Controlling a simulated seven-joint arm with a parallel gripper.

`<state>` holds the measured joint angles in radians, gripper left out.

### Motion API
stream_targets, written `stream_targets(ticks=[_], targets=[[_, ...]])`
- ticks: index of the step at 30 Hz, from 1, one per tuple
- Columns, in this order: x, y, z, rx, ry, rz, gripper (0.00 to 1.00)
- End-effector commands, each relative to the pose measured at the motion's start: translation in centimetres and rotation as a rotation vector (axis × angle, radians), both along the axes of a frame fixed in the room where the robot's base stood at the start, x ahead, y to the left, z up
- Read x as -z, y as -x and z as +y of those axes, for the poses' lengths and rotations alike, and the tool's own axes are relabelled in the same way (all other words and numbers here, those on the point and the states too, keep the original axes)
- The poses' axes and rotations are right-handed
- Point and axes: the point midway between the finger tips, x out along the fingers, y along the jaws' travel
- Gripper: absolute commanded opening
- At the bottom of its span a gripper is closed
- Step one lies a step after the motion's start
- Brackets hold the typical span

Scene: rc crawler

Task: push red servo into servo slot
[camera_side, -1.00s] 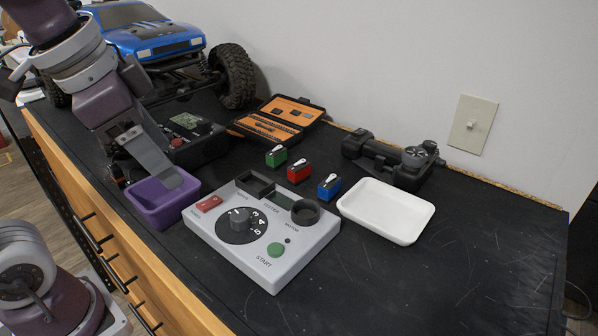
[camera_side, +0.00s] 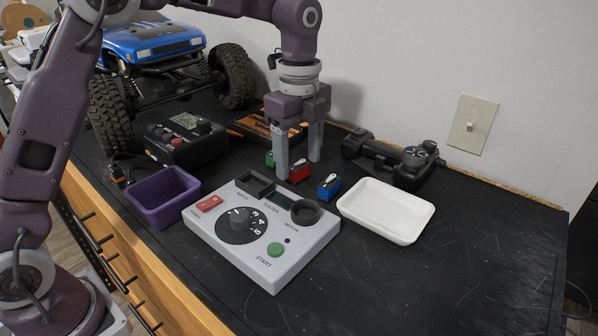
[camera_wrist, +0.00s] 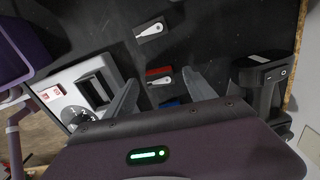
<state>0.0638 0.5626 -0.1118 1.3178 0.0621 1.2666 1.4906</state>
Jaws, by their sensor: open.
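The red servo (camera_side: 299,172) stands on the black bench top behind the grey tester, and also shows in the wrist view (camera_wrist: 158,72). My gripper (camera_side: 298,168) points down over it, with its open fingers on either side of the servo. In the wrist view my gripper (camera_wrist: 160,78) has visible gaps beside the servo. The servo slot appears as a dark rectangular opening (camera_side: 254,184) at the tester's back left. It looks empty, and also shows in the wrist view (camera_wrist: 96,87).
The blue servo (camera_side: 329,187) stands to the right. A white tray (camera_side: 428,222) and black controller (camera_side: 400,165) lie farther right. A purple bin (camera_side: 160,210) and black box (camera_side: 205,152) are at left.

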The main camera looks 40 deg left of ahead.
Motion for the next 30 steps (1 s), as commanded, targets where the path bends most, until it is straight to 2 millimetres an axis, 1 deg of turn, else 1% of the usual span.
stream_targets(ticks=[6,11,12,14,15,16,22,25,29,30], targets=[[0.1,0.0,0.0,-0.001,0.0,-0.002,0.64],[0.1,0.0,0.0,-0.001,0.0,-0.002,0.32],[0.1,0.0,0.0,-0.001,0.0,-0.002,0.24],[0.1,0.0,0.0,-0.001,0.0,-0.002,0.13],[0.1,0.0,0.0,-0.001,0.0,-0.002,0.05],[0.1,0.0,0.0,-0.001,0.0,-0.002,0.0],[0.1,0.0,0.0,-0.001,0.0,-0.003,0.0],[-0.5,-0.1,0.0,-0.001,0.0,-0.004,0.0],[-2.6,-0.1,0.0,-0.002,0.001,-0.008,0.0],[-3.6,-0.2,0.0,-0.002,0.001,-0.009,0.0]])
